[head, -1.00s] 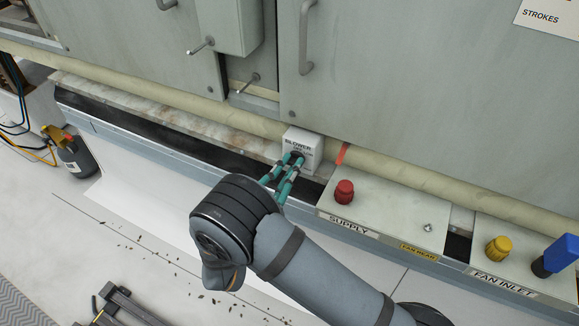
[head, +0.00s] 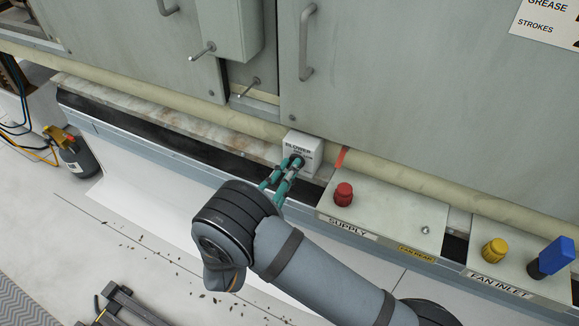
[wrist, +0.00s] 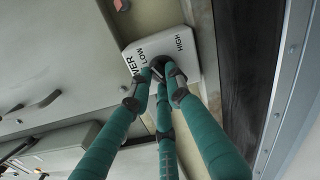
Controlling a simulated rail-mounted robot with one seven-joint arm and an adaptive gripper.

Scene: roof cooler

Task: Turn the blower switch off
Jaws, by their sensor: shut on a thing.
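The blower switch box (head: 304,143) is a small white box on the ledge at the foot of the grey cabinet. It carries the word BLOWER and smaller text. In the wrist view its white face (wrist: 184,30) shows LOW and HIGH. A dark round knob (wrist: 159,66) sits on that face, mostly hidden by my fingertips. My gripper (head: 293,164) has teal fingers and is shut on the knob, with its tips close to the box face. The knob's pointer is hidden, so I cannot tell its setting.
To the right stand the supply panel (head: 385,222) with a red knob (head: 343,194) and the fan inlet panel (head: 520,271) with yellow and blue controls. A beige pipe (head: 400,179) runs behind. A dark bottle (head: 75,158) stands at far left.

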